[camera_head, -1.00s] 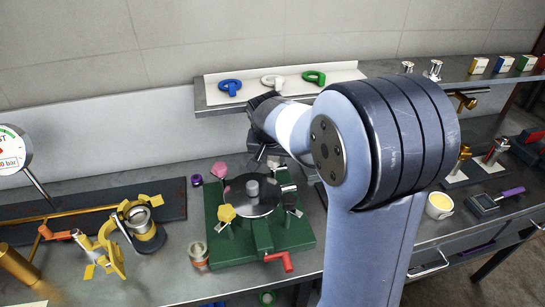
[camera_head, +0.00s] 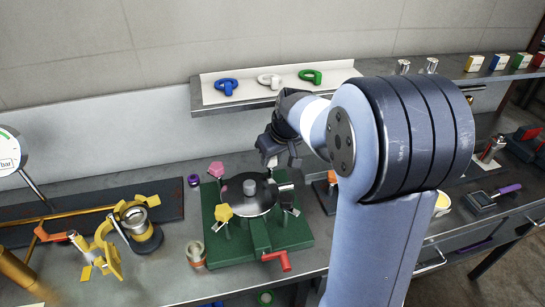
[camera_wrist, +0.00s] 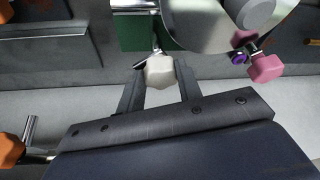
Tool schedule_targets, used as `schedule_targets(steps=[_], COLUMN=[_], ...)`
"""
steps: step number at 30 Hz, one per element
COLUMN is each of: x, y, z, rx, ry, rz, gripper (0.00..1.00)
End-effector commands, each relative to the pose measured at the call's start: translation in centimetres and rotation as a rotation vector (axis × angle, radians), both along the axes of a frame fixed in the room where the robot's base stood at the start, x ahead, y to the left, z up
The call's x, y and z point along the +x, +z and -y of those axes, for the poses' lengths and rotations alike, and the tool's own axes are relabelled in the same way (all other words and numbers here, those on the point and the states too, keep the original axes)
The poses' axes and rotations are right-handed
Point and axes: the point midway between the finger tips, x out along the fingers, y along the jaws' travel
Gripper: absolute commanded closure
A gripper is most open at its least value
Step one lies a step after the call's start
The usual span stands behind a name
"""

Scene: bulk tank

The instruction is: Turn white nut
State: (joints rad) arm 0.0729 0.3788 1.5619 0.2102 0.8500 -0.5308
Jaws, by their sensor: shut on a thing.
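The white nut (camera_wrist: 160,71) sits between my gripper's two fingers in the wrist view, at the end of a thin metal stem by the green fixture. My gripper (camera_wrist: 158,82) is shut on it. In the head view my gripper (camera_head: 271,158) is at the back right of the green fixture (camera_head: 290,238), and the nut is hard to make out there. A round metal disc (camera_head: 252,200) with a short post lies on the fixture. A pink nut (camera_head: 217,169) and a yellow nut (camera_head: 224,213) stand at its left side; the pink nut also shows in the wrist view (camera_wrist: 266,68).
A red handle (camera_head: 278,259) sticks out at the fixture's front. Yellow clamp parts (camera_head: 108,245) stand to the left. A shelf with blue, white and green eye bolts (camera_head: 311,77) runs behind. An orange nut (camera_wrist: 10,150) is in the wrist view.

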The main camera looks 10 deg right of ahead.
Motion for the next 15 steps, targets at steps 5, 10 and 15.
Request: schedule_targets(steps=[5,10,15], x=[0.05,0.05,0.05], y=[0.05,0.07,0.07], z=[0.04,0.03,0.03], rx=[-0.001,0.0,-0.001], ry=[0.031,0.039,0.037], rz=[0.001,0.001,0.001], gripper=[0.89,0.89,0.89])
